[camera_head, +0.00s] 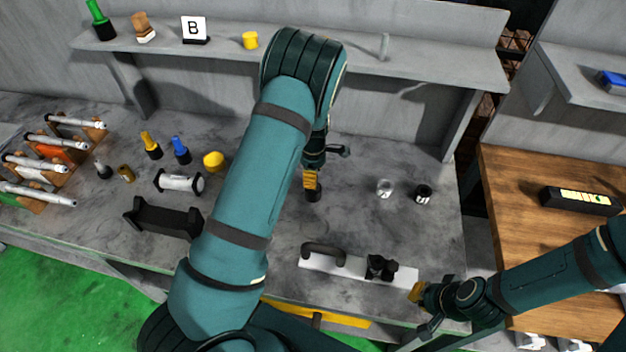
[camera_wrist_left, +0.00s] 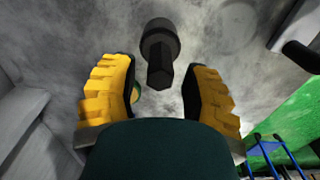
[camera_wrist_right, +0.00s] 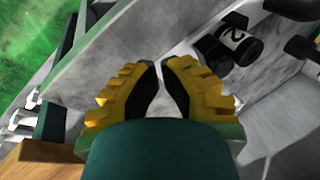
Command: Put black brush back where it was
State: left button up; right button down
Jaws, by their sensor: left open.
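The black brush (camera_wrist_left: 160,52), with a round base and a faceted handle, is ahead of my left gripper (camera_wrist_left: 160,82) in the left wrist view. Its handle end lies between the two open yellow fingers, and I see no finger touching it. In the head view the left gripper (camera_head: 311,180) points down over the grey bench, with the dark brush (camera_head: 313,195) at its fingertips, partly hidden. My right gripper (camera_head: 416,293) is at the bench's front right edge. In the right wrist view its fingertips (camera_wrist_right: 159,64) nearly meet, with nothing between them.
Yellow (camera_head: 151,147) and blue (camera_head: 181,152) brushes stand on the left of the bench. A green brush (camera_head: 101,22) is on the shelf (camera_head: 430,55). A white plate with black parts (camera_head: 345,268) lies in front; two small cylinders (camera_head: 423,194) stand at right.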

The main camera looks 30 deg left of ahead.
pick_arm(q)
notch_tip(320, 180, up, 9)
jog(key=shift+p, duration=0.3)
pick_arm(e)
jog(key=shift+r, duration=0.35)
